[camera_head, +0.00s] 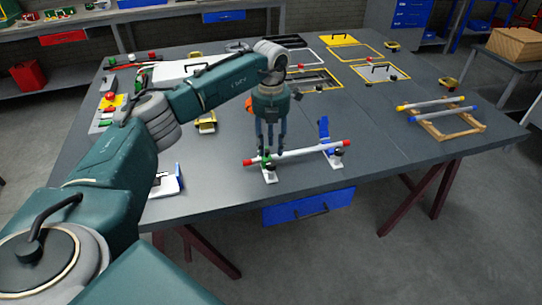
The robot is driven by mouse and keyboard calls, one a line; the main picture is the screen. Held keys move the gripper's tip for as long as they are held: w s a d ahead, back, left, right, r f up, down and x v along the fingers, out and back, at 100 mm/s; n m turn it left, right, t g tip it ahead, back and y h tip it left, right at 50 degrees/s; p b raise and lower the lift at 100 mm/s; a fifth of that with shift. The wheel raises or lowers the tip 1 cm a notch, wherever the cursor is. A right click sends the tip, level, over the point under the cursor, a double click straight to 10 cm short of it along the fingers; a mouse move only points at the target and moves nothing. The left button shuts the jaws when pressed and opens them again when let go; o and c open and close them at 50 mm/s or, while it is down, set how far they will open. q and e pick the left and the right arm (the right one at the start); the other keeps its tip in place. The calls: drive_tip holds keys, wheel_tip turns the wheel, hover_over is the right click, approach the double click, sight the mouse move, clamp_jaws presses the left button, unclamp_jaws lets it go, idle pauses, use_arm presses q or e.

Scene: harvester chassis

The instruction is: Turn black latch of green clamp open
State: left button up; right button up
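The green clamp (266,162) stands on a small white base near the front edge of the table. It sits around the left end of a white bar (300,153) with red ends. Its black latch is too small and too close to the fingers to make out. My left gripper (271,150) points down just above and behind the green clamp. Its fingers look spread apart with nothing visible between them, and I cannot tell whether a fingertip touches the clamp. My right gripper is not in view.
A blue clamp (323,128) with its part raised stands at the bar's right end, beside a dark piece (338,152). A wooden frame (450,127) with yellow- and blue-ended bars lies at the right. The grey table (375,150) between them is clear.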

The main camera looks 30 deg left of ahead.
sight(271, 163)
use_arm(q)
wheel_tip(271, 163, up, 6)
drive_tip(key=shift+f, duration=0.15)
idle(0.5)
